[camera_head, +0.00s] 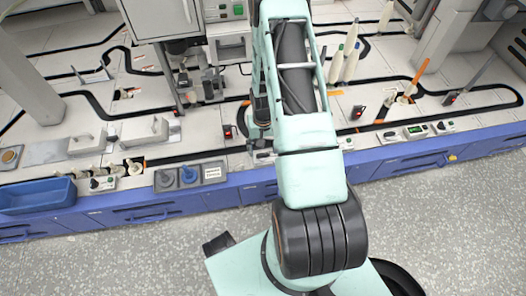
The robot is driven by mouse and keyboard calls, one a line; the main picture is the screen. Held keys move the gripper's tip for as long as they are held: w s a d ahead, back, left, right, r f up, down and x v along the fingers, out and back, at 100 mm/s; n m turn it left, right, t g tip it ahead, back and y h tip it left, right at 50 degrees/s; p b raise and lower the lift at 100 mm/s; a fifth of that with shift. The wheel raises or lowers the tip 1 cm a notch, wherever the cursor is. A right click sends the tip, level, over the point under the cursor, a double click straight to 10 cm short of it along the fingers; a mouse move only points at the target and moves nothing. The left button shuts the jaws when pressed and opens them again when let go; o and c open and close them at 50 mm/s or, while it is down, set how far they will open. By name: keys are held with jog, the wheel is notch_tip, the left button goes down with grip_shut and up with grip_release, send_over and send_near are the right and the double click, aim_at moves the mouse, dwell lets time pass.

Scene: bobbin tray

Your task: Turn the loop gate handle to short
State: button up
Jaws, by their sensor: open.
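I cannot single out the loop gate handle with certainty. A grey panel at the bench's front edge carries a blue knob (188,174), a grey knob (165,178) and a white label plate (212,172) too small to read. An orange-tipped stick (419,74) stands at the right by the black track (470,116). My mint-green arm rises through the middle of the view and covers part of the bench. My gripper cannot be made out; the arm or the frame's edge hides it.
The bench has a blue front (400,167) with drawers. A blue tray (37,196) sits at its left end, and grey blocks (145,133) stand nearby. White bobbin-like cones (350,55) stand behind the arm at the right. A grey machine (160,16) stands at the back. The speckled floor (450,230) is clear.

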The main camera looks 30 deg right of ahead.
aim_at(263, 153)
notch_tip(263, 153, up, 10)
jog(key=shift+f, duration=0.15)
dwell(0.7)
